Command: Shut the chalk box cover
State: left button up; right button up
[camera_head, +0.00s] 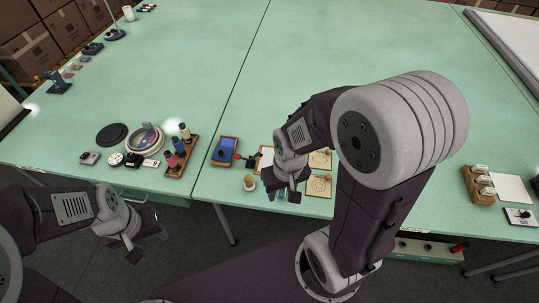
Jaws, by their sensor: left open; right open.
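A small wooden-edged box with blue on it (225,150) sits near the front edge of the green table, left of my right gripper. It may be the chalk box; I cannot make out its cover or how far it is open. My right gripper (283,192) is open and points down at the table's front edge, right of that box and apart from it. Part of the table behind it is hidden by my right arm. My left gripper (140,246) is open and empty, low in front of the table edge, over the floor.
A wooden rack of thread spools (182,158), a round tin (145,139) and a black disc (111,134) stand to the left. Square boards with circles (319,184) lie right of my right gripper. A wooden organizer (478,185) is at far right. The table's middle is clear.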

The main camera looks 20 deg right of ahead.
aim_at(222, 154)
jog(key=i+j, duration=0.15)
jog(key=j, duration=0.2)
jog(key=i+j, duration=0.15)
jog(key=j, duration=0.2)
jog(key=i+j, duration=0.2)
jog(key=j, duration=0.15)
